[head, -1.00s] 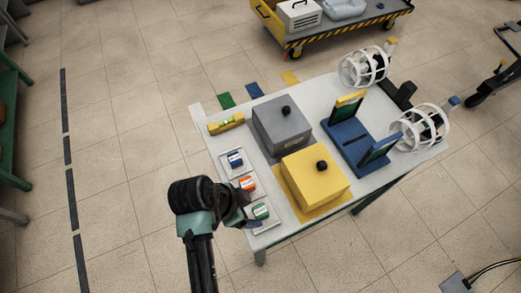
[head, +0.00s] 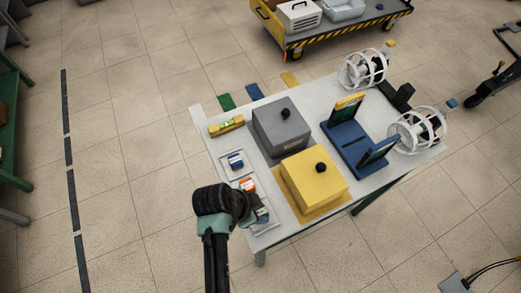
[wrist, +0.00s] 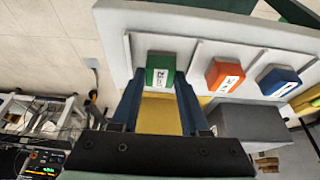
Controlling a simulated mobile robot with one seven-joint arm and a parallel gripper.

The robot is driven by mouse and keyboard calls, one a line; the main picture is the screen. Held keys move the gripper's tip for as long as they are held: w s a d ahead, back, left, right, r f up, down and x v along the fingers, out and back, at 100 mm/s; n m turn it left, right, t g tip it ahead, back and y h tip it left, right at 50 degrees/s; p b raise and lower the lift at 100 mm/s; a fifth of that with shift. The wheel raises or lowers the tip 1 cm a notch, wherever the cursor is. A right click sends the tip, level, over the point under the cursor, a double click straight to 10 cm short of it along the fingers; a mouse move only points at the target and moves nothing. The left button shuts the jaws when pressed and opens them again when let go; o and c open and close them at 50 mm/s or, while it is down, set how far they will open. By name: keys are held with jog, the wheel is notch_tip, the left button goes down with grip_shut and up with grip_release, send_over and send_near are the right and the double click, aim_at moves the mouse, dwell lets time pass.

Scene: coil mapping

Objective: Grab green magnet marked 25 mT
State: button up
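The green magnet (wrist: 160,70) has a white label whose rotated print I cannot read with certainty. It sits in the end slot of a white tray (wrist: 113,40), beside an orange magnet (wrist: 223,75) and a blue magnet (wrist: 279,82). My gripper (wrist: 158,88) is open, with its two dark blue fingers on either side of the green magnet's near end and gaps showing. In the head view my gripper (head: 252,211) is over the front slot and mostly hides the green magnet (head: 263,214). The orange magnet (head: 248,185) and blue magnet (head: 235,160) lie behind it.
A yellow box (head: 313,180) and a grey box (head: 281,127) with black knobs stand right of the tray. A blue stand (head: 355,147), white cages and a yellow level (head: 226,125) share the white table (head: 284,231). The floor left of the table is clear.

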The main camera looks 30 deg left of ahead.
grip_shut()
